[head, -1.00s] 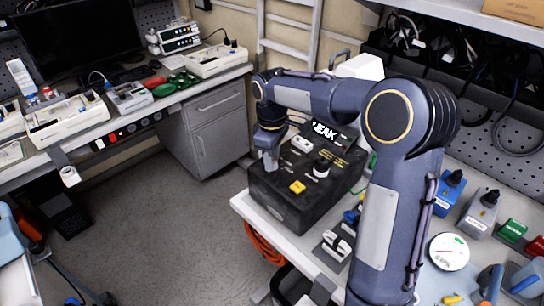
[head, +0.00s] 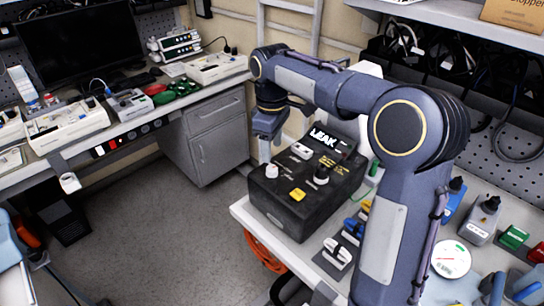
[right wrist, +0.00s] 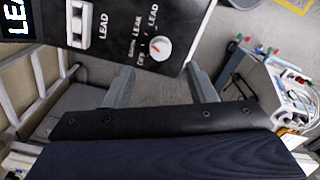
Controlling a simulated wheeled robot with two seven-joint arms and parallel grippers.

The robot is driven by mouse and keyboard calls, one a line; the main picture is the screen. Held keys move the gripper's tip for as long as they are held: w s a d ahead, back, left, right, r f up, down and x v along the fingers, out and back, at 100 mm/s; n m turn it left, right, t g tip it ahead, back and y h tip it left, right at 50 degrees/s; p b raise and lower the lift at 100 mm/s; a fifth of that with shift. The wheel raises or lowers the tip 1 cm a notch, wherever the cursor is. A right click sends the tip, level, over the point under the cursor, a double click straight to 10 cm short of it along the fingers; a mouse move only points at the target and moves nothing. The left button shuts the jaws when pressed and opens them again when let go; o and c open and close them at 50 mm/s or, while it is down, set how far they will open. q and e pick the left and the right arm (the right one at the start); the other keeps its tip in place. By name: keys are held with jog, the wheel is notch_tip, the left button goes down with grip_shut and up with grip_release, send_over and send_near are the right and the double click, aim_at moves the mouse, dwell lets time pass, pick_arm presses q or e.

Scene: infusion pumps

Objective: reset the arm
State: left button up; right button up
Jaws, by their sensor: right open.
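My right arm reaches across the head view from the lower right, bent at the elbow. Its gripper (head: 268,135) hangs above the left back corner of a black tester box (head: 309,215), apart from it. My left gripper is not in view.
The box stands on a right-hand bench with coloured clamps (head: 352,228), a white disc (head: 451,259) and small blue and grey units. A left bench holds a monitor (head: 80,42) and several pumps. Open floor (head: 175,245) lies between them. A ladder leans behind.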

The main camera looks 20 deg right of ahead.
jog(key=shift+r, duration=0.65)
jog(key=shift+s, duration=0.1)
